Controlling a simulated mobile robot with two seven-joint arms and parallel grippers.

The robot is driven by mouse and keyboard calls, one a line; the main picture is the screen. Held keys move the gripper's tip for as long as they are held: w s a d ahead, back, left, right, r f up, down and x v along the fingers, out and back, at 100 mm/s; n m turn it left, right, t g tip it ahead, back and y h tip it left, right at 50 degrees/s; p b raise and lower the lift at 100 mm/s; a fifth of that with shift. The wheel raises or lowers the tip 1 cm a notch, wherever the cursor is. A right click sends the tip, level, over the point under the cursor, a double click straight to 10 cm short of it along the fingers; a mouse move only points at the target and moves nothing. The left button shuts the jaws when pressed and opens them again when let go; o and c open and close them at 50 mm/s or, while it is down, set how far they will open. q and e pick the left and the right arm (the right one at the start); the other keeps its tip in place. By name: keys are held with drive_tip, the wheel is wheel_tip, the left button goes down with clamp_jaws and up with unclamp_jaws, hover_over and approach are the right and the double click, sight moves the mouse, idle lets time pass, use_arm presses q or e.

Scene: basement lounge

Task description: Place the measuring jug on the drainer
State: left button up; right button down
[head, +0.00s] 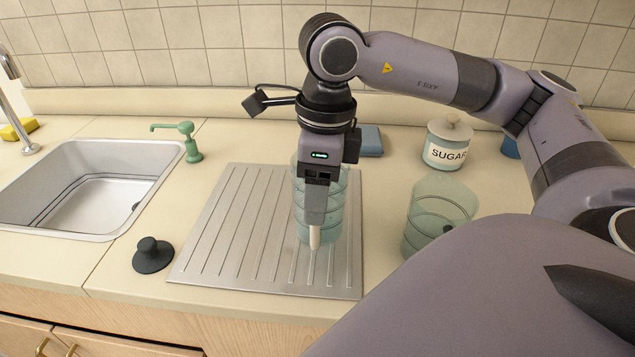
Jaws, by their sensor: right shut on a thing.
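The measuring jug (334,212) is clear, greenish glass with ring-like bands. It is upright over the right half of the ribbed metal drainer (228,235). My right gripper (315,235) points down at the jug and is shut on it, hiding part of its front. The jug's base appears at or just above the drainer's surface; I cannot tell whether it touches. My left gripper is not in view.
A second clear glass vessel (440,205) stands right of the drainer. Behind are a sugar jar (448,145) and a blue block (370,140). A sink (100,185), green soap pump (188,142) and dark plug (153,254) are to the left.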

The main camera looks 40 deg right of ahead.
drive_tip(key=shift+f, duration=0.1)
drive_tip(key=shift+c, duration=1.8)
unclamp_jaws()
drive_tip(key=shift+r, duration=0.2)
wheel_tip(320, 180, up, 12)
drive_tip(key=p, duration=0.1)
drive_tip(key=shift+s+d+p, duration=0.2)
drive_tip(key=shift+d+p, duration=0.1)
drive_tip(key=shift+d, duration=0.05)
